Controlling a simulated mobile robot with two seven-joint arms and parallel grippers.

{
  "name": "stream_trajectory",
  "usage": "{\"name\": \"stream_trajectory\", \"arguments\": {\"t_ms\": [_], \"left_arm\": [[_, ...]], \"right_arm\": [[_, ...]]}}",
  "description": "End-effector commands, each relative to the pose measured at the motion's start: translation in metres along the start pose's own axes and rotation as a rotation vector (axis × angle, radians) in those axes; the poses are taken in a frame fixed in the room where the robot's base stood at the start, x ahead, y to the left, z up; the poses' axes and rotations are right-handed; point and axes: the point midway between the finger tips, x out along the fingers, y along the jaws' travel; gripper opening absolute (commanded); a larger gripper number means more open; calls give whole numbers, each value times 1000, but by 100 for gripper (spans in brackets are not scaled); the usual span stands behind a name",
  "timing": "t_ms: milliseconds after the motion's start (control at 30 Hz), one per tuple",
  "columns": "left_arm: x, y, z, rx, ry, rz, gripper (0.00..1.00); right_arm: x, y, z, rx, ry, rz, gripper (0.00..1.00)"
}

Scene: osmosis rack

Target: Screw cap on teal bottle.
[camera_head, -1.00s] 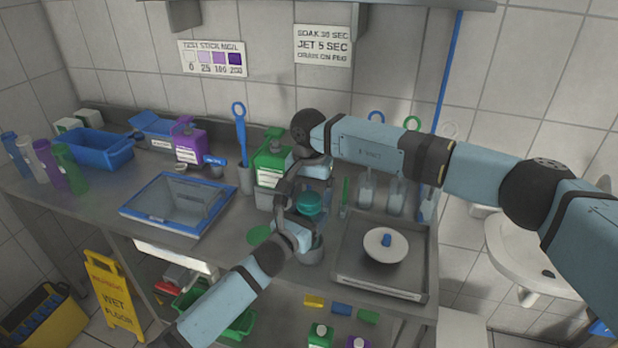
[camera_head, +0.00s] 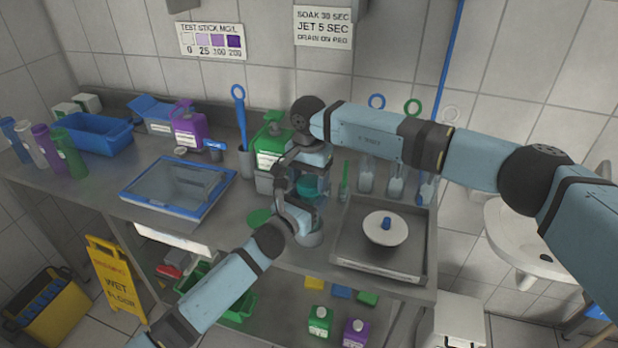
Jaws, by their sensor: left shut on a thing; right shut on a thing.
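The teal piece (camera_head: 307,186), apparently the cap, shows in the head view between my two grippers, above the counter's front part. My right gripper (camera_head: 310,173) reaches down from above and is shut on it. My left gripper (camera_head: 306,213) comes from the front left and is shut at the bottle's height, just below the teal piece. The bottle itself is mostly hidden behind my grippers. I cannot tell whether the cap sits level on its neck.
A grey tray (camera_head: 345,262) with a white disc (camera_head: 386,229) lies close on the right. A green disc (camera_head: 259,217) lies to the left. A green pump bottle (camera_head: 270,147) stands behind.

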Motion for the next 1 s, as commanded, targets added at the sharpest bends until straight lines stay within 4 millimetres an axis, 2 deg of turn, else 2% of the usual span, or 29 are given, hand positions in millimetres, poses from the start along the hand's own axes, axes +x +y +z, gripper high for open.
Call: {"name": "stream_trajectory", "arguments": {"t_ms": [1000], "left_arm": [[0, 0, 0, 0, 1, 1, 0]], "right_arm": [[2, 0, 0, 2303, 0, 1, 35]]}}
